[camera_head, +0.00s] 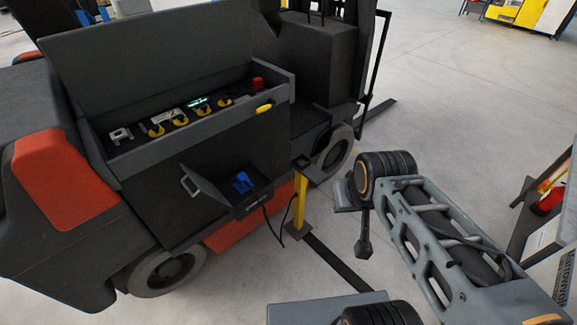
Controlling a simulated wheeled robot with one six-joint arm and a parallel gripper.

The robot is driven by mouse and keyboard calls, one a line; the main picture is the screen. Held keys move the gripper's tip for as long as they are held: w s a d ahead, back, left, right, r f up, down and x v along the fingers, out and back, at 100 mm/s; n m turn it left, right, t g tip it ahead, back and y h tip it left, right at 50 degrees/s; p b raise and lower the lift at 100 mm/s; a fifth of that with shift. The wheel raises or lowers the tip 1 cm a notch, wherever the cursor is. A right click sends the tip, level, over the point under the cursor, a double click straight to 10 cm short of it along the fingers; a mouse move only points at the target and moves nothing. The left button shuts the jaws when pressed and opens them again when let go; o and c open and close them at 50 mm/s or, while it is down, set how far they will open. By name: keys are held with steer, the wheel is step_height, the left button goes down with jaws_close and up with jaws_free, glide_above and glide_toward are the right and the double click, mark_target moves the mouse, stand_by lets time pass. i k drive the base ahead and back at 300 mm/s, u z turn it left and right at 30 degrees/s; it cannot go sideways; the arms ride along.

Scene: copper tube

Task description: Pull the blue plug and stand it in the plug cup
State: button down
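The blue plug (242,182) sits in a dark socket box (252,203) low on the side of the forklift. A small grey-framed flap (203,187) stands open at the box's left. A yellow post (300,205) stands just right of the box, with a small dark holder (302,161) on top that may be the plug cup; its inside is too small to make out. My gripper (363,243) is at the end of my arm, right of the post and apart from the plug. It shows only as a dark part pointing down; its fingers cannot be told apart.
The forklift's open bay (190,112) holds several yellow-handled parts and a red knob (257,84). A black cable (272,226) hangs between box and post. The post's flat dark foot (335,260) lies on the floor. A rack (540,205) stands at the right edge. Floor beyond my arm is clear.

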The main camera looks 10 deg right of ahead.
mark_target(243, 178)
steer(key=u, duration=0.4)
steer(key=i, duration=0.4)
steer(key=u, duration=0.7)
steer(key=i, duration=0.7)
steer(key=z, duration=0.1)
